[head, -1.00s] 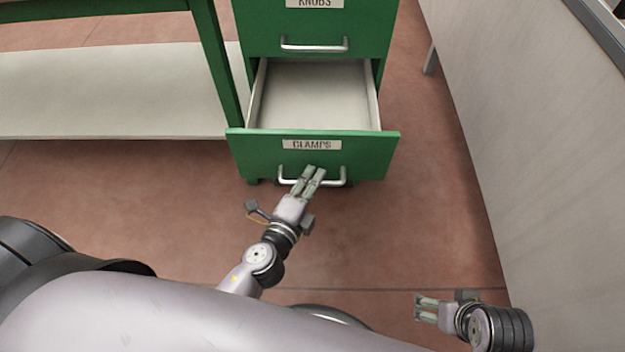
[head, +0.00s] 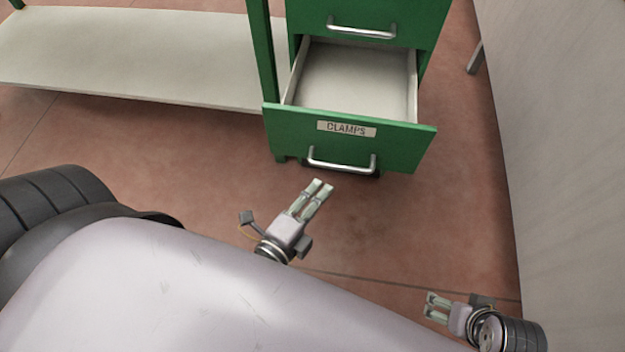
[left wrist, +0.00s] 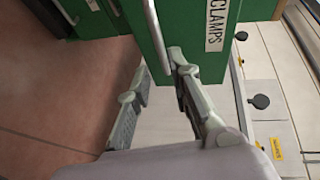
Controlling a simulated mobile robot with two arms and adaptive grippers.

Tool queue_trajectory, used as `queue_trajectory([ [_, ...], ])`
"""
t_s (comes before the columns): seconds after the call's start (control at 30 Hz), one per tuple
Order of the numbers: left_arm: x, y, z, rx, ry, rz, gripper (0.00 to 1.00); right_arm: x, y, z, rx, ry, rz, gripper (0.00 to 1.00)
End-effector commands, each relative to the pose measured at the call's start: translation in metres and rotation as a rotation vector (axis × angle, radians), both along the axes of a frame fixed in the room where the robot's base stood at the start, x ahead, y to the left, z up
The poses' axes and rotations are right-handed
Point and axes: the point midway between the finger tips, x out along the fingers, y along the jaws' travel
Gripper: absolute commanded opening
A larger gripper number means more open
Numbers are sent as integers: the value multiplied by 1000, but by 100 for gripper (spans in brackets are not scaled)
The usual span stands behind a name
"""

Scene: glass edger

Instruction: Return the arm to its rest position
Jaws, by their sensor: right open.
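The green CLAMPS drawer (head: 300,130) stands pulled out and looks empty inside. Its silver handle (head: 342,165) is on the front, and it also shows in the left wrist view (left wrist: 155,35). My left gripper (head: 322,187) is open and empty, just short of the handle and apart from it. In the left wrist view its two fingers (left wrist: 160,62) stand apart with nothing between them. My right gripper (head: 432,307) is open and empty at the lower right, over the floor.
A closed green drawer (head: 380,14) is above the open one. A low pale shelf (head: 130,60) on a green frame is at the left. A grey panel (head: 560,150) stands along the right. The red-brown floor before the cabinet is clear.

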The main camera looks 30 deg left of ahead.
Motion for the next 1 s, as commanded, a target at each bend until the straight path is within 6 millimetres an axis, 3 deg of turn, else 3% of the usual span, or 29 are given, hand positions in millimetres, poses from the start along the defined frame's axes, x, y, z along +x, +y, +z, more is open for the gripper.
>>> queue_trajectory([
  [0.2,-16,2,3,0,0,-1,20,0,0,0,0,0,0,74],
  [0.8,-17,3,3,-1,-1,3,20,0,0,0,0,0,0,74],
  [0.9,-12,12,6,-31,0,49,20,0,0,0,0,0,0,74],
  [1.0,-2,39,12,-110,7,175,20,0,0,0,0,0,0,74],
])
